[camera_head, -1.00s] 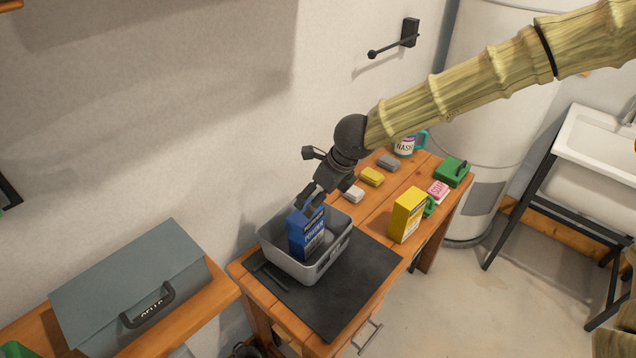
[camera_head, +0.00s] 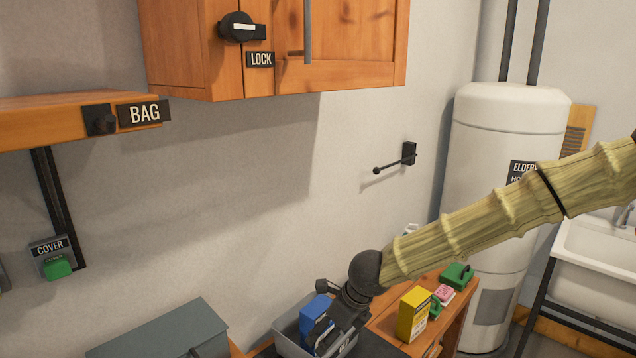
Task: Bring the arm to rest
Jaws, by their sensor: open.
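My arm, clad in a pale ribbed sleeve, reaches in from the right edge. My gripper (camera_head: 328,330) points down at the grey bin (camera_head: 288,335) on the wooden table. It is open, though its fingers are partly hidden in this view. A blue box (camera_head: 314,318) stands in the bin beside the fingers. I cannot tell whether the fingers touch the box. The lower part of the bin is cut off by the frame's bottom edge.
A yellow box (camera_head: 413,314), a pink item (camera_head: 444,293) and a green case (camera_head: 457,275) stand on the wooden table right of my gripper. A wooden cabinet (camera_head: 350,45) hangs above.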

